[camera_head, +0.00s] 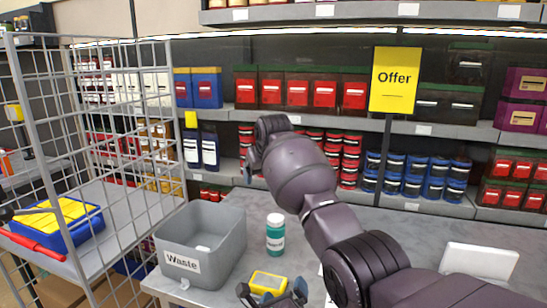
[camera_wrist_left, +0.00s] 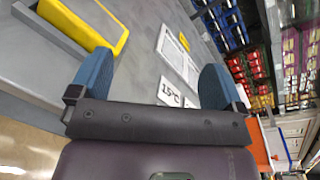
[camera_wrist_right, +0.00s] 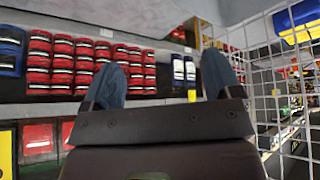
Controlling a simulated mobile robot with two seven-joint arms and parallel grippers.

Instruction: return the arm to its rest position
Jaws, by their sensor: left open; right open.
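My right arm reaches up from the lower right of the head view, and its gripper (camera_head: 250,166) is raised in front of the shelves, mostly hidden behind the wrist. In the right wrist view the fingers of this gripper (camera_wrist_right: 163,78) are spread, with nothing between them. My left gripper (camera_head: 271,295) is at the bottom edge of the head view, by a yellow device (camera_head: 268,282) on the table. In the left wrist view the fingers of this gripper (camera_wrist_left: 152,78) are apart and empty, above the grey tabletop.
A grey bin marked Waste (camera_head: 203,239) and a green bottle (camera_head: 275,235) stand on the table. A white object (camera_head: 479,262) is at the right. A wire-mesh cage (camera_head: 93,160) stands at the left. Stocked shelves line the back, with a yellow Offer sign (camera_head: 394,79).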

